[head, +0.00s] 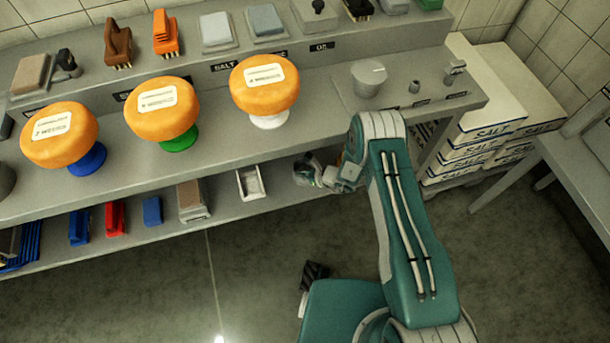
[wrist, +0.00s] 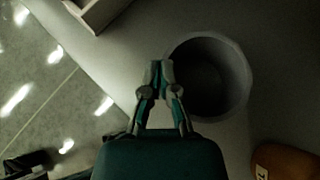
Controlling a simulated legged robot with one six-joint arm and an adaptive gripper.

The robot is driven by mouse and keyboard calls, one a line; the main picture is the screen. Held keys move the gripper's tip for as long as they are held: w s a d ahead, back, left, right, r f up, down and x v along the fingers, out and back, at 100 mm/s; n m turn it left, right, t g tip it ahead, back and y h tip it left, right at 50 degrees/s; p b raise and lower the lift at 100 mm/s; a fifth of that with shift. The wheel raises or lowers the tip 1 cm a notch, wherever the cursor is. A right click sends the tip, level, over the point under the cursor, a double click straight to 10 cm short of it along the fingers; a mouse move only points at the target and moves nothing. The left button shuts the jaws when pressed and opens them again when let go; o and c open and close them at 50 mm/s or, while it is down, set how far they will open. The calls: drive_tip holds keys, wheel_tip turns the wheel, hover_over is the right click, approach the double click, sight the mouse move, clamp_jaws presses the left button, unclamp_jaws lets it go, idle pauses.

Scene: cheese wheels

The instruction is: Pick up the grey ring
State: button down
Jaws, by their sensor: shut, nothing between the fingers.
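The grey ring (wrist: 242,75) shows in the wrist view as a round, thick-rimmed grey shape with a dark inside, on a pale shelf surface. My gripper (wrist: 160,66) has its fingertips together at the left side of the ring's rim, with nothing held. I cannot tell whether the fingertips touch the rim or hover above it. In the head view my gripper (head: 306,172) reaches over the lower shelf, under the counter edge.
A white tray (head: 241,186) lies left of my gripper on the lower shelf (head: 222,218). Three orange cheese wheels (head: 265,98) stand on coloured bases on the counter above. In the wrist view an orange thing (wrist: 283,161) is at lower right. Open floor (head: 250,270) lies in front.

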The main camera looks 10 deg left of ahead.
drive_tip(key=shift+d+f, duration=0.1)
drive_tip(key=shift+d, duration=0.35)
drive_tip(key=shift+s+a+f, duration=0.1)
drive_tip(key=shift+a+f, duration=0.05)
drive_tip(key=shift+a, duration=0.3)
drive_tip(key=s+d, duration=0.3)
drive_tip(key=d, duration=0.8)
drive_tip(key=shift+d, duration=0.4)
drive_tip(key=shift+w+a, duration=0.15)
